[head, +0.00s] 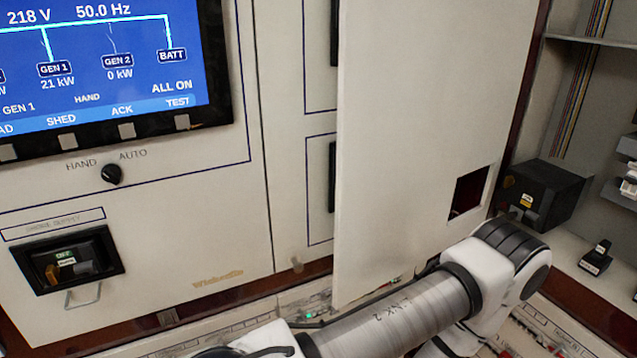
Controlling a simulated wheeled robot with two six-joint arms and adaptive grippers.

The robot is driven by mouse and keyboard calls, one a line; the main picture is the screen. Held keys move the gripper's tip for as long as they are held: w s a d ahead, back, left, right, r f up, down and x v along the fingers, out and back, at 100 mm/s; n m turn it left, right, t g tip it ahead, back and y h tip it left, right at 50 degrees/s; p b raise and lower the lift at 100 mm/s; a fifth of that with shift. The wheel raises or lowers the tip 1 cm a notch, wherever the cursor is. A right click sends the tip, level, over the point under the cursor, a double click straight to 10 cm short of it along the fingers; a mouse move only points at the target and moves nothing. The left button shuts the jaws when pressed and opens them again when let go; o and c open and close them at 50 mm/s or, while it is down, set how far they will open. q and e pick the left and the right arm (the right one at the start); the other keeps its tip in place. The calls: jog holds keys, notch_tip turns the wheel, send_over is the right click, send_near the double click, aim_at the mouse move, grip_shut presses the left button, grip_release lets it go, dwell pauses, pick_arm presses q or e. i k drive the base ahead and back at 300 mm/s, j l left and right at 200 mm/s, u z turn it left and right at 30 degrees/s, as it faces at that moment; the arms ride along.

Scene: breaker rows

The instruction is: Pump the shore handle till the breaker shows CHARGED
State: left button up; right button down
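The shore supply breaker (97,247) sits in a dark frame low on the left panel, under a label that appears to read SHORE SUPPLY. Its window shows a green flag (64,254) that appears to read OFF. Below that is a small white flag (67,262) whose print is too small to read. An orange-brown part shows at the window's left. A thin grey wire handle (83,304) hangs below the frame. One of my arms crosses the bottom middle and bends at the right; I cannot tell which. Neither gripper is in view.
A pale door (410,120) with a square cutout stands open in the middle. A black box (545,193) sits in the open cabinet at right. The screen (95,65) and HAND/AUTO knob (112,174) are above the breaker. The space before the breaker looks clear.

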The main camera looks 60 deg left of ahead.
aim_at(89, 267)
jog(key=k+u, duration=0.15)
jog(key=u, duration=0.35)
jog(key=k+j+u, duration=0.1)
jog(key=u, duration=0.35)
jog(key=k+j+u, duration=0.1)
jog(key=j+u, duration=0.15)
jog(key=u, duration=0.25)
jog(key=k+j+u, duration=0.1)
jog(key=u, duration=0.35)
jog(key=j+u, duration=0.35)
jog(key=u, duration=0.15)
